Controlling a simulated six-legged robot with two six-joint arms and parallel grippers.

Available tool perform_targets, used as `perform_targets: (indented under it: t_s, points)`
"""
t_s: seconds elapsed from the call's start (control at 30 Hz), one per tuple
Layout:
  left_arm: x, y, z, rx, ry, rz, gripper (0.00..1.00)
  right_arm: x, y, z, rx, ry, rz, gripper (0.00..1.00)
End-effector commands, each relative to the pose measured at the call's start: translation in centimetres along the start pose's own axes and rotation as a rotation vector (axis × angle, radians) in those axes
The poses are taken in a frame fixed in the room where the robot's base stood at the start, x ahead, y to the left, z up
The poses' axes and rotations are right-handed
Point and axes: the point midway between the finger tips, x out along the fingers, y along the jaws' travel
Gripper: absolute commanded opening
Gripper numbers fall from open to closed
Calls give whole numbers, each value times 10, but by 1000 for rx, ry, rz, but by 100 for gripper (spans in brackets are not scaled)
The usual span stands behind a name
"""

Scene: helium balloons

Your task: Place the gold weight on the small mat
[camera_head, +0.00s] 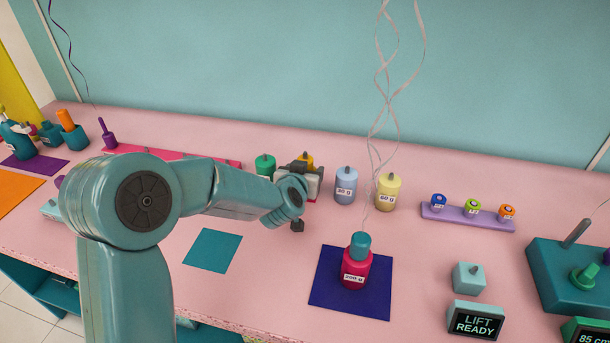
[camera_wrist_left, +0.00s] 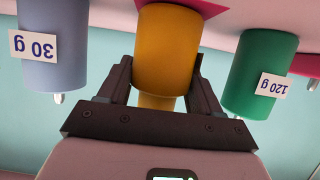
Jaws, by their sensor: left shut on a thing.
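The gold weight (camera_head: 306,160) is partly hidden behind my left gripper (camera_head: 303,178) in the head view. In the left wrist view, the gold weight (camera_wrist_left: 168,50) is upright relative to its neighbours, between the two dark fingers of my left gripper (camera_wrist_left: 158,78), which is shut on it. Its base is by a magenta patch; I cannot tell if it touches the surface. A small teal mat (camera_head: 213,250) lies bare on the pink table, nearer and left of the gripper. My right gripper is not in view.
The green weight (camera_head: 265,165) and blue-grey weight (camera_head: 345,186) stand close on either side; a cream weight (camera_head: 387,192) is farther right. A red weight (camera_head: 356,268) with ribbons stands on a navy mat (camera_head: 376,300). A lilac rack (camera_head: 467,218) is at right.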

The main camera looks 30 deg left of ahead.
Motion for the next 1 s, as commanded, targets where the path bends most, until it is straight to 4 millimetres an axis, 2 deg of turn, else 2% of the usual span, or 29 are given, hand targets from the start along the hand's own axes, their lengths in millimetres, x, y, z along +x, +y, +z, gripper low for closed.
perform_targets:
  t_s: [0.37,0.4,0.47,0.5,0.73,0.83,1.0]
  points:
    - [2,0,4,0,2,-1,23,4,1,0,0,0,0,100]
    - [2,0,5,0,1,-1,67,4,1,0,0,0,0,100]
    - [2,0,4,0,1,-1,87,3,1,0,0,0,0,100]
    - [2,0,4,0,1,-1,90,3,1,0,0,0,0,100]
    - [1,0,3,0,1,-1,90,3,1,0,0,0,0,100]
    - [-1,0,-3,0,1,-1,90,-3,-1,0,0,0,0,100]
    - [-30,0,-1,1,3,1,90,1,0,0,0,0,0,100]
